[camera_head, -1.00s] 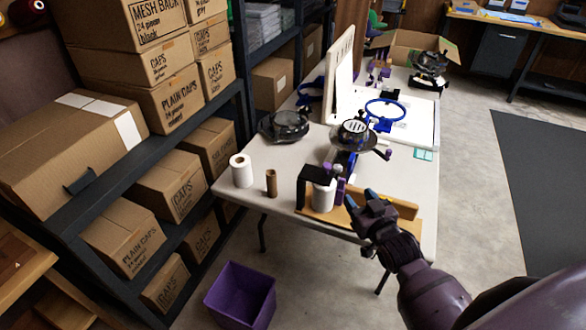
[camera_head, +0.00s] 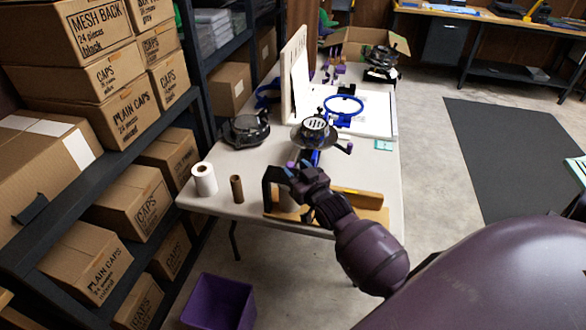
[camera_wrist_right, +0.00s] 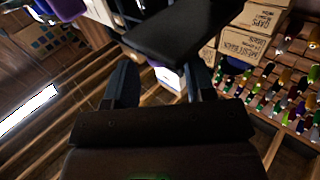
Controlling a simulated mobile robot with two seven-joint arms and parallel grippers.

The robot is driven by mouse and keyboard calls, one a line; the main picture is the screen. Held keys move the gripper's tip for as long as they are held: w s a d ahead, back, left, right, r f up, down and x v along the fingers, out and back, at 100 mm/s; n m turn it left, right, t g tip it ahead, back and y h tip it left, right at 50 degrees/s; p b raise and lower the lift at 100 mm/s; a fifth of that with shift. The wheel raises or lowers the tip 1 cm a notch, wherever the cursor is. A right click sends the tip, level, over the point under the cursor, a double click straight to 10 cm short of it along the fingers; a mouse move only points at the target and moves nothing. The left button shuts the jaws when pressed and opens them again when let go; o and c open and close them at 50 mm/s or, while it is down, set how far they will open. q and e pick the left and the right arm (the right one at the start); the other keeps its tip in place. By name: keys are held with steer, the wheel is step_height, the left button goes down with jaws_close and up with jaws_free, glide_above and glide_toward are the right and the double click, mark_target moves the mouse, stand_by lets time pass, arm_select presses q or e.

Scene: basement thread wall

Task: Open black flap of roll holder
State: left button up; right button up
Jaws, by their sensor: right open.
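The roll holder (camera_head: 370,214) has a wooden base at the table's near edge. Its black flap (camera_head: 269,188) shows as a dark bent piece at the left end of the base. My right gripper (camera_head: 294,170) is just right of the flap's top and hides part of the holder and its roll. In the right wrist view, my open fingers (camera_wrist_right: 162,82) have a dark slab, seemingly the flap (camera_wrist_right: 172,30), just beyond their tips. Contact cannot be told. My left gripper is not in view.
A white roll (camera_head: 204,180) and a brown cardboard tube (camera_head: 236,188) stand left of the holder on the table. A purple bin (camera_head: 218,302) is on the floor. Shelves with boxes (camera_head: 137,205) line the left.

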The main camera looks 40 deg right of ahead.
steer(key=shift+w, duration=0.7)
steer(key=shift+c, duration=0.3)
jaws_close()
